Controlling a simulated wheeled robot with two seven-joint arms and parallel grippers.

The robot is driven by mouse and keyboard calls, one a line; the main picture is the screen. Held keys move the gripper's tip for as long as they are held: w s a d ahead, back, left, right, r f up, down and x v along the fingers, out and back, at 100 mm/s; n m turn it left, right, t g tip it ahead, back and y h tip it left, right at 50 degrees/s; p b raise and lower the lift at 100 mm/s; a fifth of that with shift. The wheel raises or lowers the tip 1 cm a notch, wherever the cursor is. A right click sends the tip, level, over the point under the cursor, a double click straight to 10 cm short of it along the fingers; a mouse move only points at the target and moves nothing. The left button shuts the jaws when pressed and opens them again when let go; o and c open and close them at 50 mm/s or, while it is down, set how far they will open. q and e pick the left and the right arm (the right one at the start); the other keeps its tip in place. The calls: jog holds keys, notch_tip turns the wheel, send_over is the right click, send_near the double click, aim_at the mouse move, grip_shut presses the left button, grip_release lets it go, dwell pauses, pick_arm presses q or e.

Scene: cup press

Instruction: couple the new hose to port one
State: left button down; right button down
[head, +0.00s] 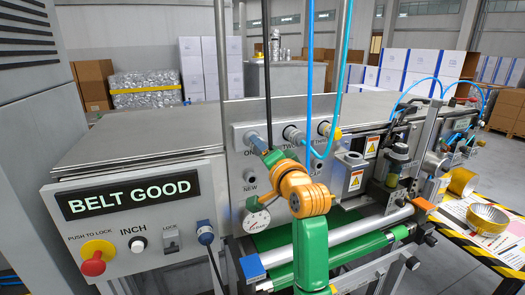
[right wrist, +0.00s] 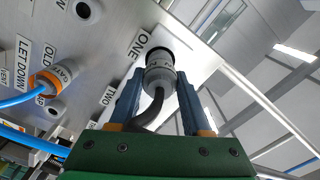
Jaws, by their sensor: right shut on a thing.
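A grey hose fitting (right wrist: 158,72) with a black hose (right wrist: 150,112) is at the port labelled ONE in the right wrist view. Its far end meets the metal panel (right wrist: 115,45); I cannot tell whether it is locked. My right gripper (right wrist: 158,82) is shut on this fitting, one blue finger on each side. In the head view, my right gripper (head: 271,148) is at the panel (head: 240,165), mostly hidden behind its own orange wrist. The black hose (head: 267,75) rises from there. The NEW socket (head: 249,176) shows below, without a hose. My left gripper is not in view.
A dial gauge (head: 256,220) sits below. The left box has a BELT GOOD display (head: 127,195) and a red button (head: 94,263). A roller (head: 370,225) runs at the front right.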

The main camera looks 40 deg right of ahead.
jog(key=shift+x, duration=0.85)
jog(key=shift+c, duration=1.4)
grip_release()
jog(key=shift+s+a+f+b, duration=0.1)
jog(key=shift+s+b, duration=0.2)
jog(key=shift+b, duration=0.05)
jog(key=b+v, duration=0.2)
jog(key=v, duration=0.4)
jog(key=shift+s, duration=0.25)
